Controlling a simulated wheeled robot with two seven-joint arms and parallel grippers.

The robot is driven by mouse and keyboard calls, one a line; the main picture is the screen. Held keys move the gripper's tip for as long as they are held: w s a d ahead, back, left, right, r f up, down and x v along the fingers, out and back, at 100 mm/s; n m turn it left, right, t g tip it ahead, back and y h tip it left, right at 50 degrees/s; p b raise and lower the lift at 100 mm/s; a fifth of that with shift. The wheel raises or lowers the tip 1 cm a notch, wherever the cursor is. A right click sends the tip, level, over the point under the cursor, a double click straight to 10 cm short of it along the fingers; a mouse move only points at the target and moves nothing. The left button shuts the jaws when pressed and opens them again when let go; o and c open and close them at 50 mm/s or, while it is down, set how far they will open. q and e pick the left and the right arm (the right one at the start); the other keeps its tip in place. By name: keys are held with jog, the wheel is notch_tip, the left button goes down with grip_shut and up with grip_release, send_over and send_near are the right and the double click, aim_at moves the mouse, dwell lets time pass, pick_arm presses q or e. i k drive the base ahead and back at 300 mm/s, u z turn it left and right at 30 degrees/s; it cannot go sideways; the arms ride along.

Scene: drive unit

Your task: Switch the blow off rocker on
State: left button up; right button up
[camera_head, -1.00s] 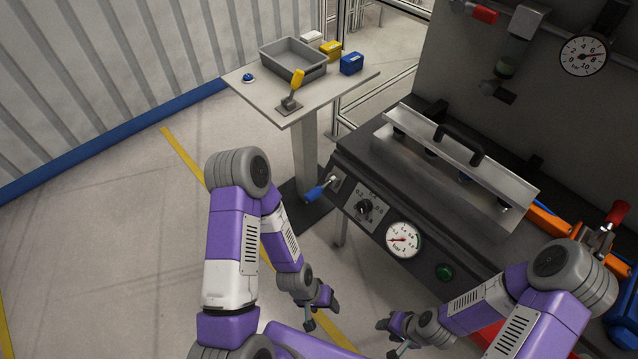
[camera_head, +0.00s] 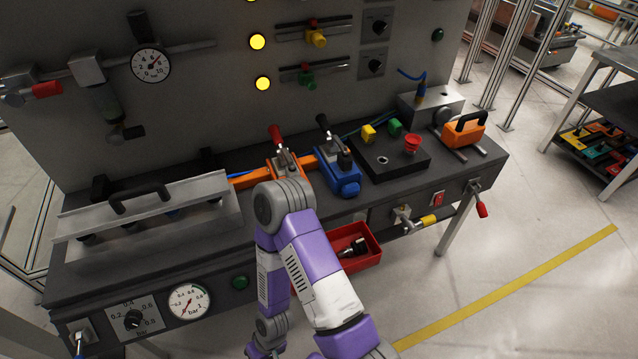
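A small red rocker switch (camera_head: 438,198) is set in the bench's dark front panel at the right, between a yellow-handled valve and a red-handled lever. It is small here, and I cannot tell which way it is tipped or read any label. My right arm stands in front of the bench, left of the rocker and well apart from it. Its wrist reaches the lower picture edge; the fingers are out of the picture. My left gripper is not in view.
The yellow-handled valve (camera_head: 428,220) and red-handled lever (camera_head: 481,208) flank the rocker closely. A red bin (camera_head: 362,258) hangs below the bench edge. A black box with a red mushroom button (camera_head: 412,143) stands on top.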

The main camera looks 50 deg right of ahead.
aim_at(437, 201)
jog(key=z, duration=3.4)
jog(key=i, duration=1.5)
jog(key=u, duration=0.8)
